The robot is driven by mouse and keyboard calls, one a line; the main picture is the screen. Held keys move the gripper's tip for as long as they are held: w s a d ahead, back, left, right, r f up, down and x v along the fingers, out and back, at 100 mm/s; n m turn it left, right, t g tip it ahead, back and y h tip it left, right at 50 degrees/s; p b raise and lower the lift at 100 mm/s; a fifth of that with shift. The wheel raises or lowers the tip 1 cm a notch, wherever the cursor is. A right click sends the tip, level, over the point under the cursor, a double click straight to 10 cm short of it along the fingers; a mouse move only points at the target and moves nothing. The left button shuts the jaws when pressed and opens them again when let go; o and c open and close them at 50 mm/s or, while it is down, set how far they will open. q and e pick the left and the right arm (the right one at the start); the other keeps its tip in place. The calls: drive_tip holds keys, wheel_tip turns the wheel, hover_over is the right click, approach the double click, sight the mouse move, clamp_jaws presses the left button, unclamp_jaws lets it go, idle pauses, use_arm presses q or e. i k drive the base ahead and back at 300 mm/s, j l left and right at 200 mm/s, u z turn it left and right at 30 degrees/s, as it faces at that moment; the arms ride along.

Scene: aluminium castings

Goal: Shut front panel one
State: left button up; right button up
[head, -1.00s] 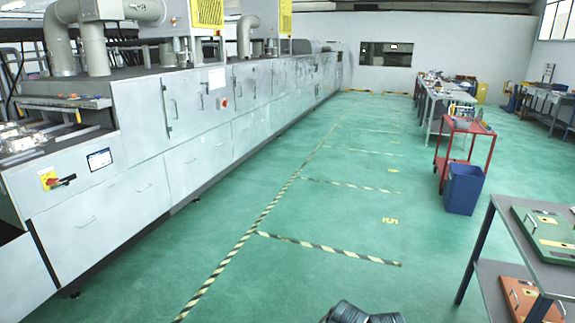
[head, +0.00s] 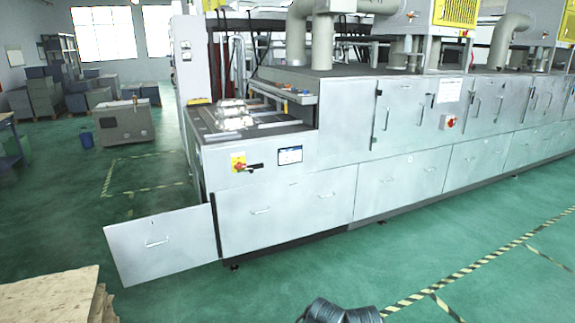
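A light grey front panel (head: 185,250) with a small bar handle stands swung out at the lower left end of the long machine (head: 345,140). Its right edge meets the machine's corner and its free edge points left, over the floor. I read it as front panel one, but no number is legible. The neighbouring lower panels, such as the wide one (head: 285,225) right of it, lie flush with the machine front.
A pale wooden stack (head: 55,300) stands at the lower left, close to the open panel. A grey cabinet (head: 125,124) and a blue bucket (head: 86,139) stand behind at left. A red-yellow switch (head: 238,162) is above the panels.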

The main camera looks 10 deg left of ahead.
sight(145, 250)
drive_tip(key=i+u, duration=0.25)
drive_tip(key=u, duration=0.15)
drive_tip(key=i+l+u, duration=0.1)
drive_tip(key=i+u, duration=0.25)
drive_tip(key=i+l+u, duration=0.15)
drive_tip(key=u, duration=0.25)
drive_tip(key=i+l+u, duration=0.2)
drive_tip(key=u, duration=0.15)
drive_tip(key=i+l+u, duration=0.25)
drive_tip(key=i, duration=0.65)
drive_tip(key=i+l+u, duration=0.1)
drive_tip(key=i, duration=0.55)
drive_tip(key=i+l, duration=0.1)
drive_tip(key=i, duration=0.55)
drive_tip(key=j+u, duration=0.05)
